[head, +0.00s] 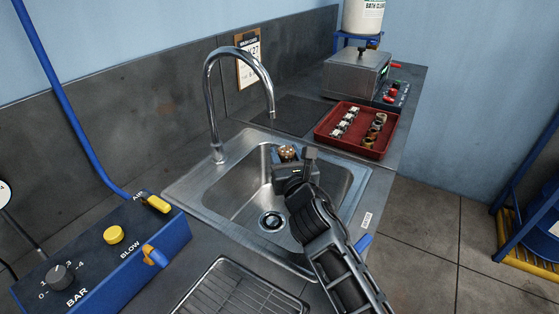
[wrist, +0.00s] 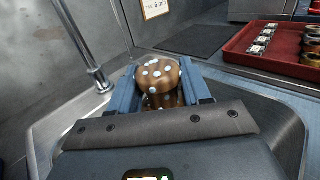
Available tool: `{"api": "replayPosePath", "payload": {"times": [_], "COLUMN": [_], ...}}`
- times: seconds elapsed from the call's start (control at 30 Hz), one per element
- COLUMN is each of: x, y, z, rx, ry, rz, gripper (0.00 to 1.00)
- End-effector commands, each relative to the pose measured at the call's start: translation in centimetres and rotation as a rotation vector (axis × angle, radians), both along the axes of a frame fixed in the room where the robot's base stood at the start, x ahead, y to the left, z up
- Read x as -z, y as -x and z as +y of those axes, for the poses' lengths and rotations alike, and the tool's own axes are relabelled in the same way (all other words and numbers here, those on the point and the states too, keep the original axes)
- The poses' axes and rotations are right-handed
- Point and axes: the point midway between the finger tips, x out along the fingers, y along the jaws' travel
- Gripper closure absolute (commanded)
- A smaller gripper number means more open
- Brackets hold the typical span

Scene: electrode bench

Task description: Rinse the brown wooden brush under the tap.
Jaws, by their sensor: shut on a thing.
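My gripper (head: 289,164) is over the sink (head: 240,178), with its jaws shut on the brown wooden brush (head: 288,152). In the wrist view the brush (wrist: 158,74) is a rounded brown piece with pale round spots, sitting between the blue-grey fingers (wrist: 160,88). Its lower part is hidden by my gripper. The chrome gooseneck tap (head: 209,95) stands at the sink's back left, and its spout curves down over the basin. In the head view the brush appears just below the spout end; whether it is directly under it I cannot tell. I see no water stream.
A red tray (head: 340,147) with several small metal parts lies right of the sink. A blue box with knobs (head: 105,255) stands front left. A wire rack (head: 240,292) lies in front. A grey device (head: 357,75) stands at the back. The basin around my gripper is clear.

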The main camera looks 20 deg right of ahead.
Motion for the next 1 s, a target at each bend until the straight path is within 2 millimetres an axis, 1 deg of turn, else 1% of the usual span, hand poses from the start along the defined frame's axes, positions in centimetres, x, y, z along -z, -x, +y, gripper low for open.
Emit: {"api": "replayPosePath", "payload": {"times": [0.8, 1.0], "x": [0.0, -0.1], "y": [5.9, 6.7], "z": [0.8, 0.9], "rx": [-0.001, 0.000], "ry": [0.001, 0.001], "rz": [0.000, -0.002], "gripper": [0.83, 0.83]}}
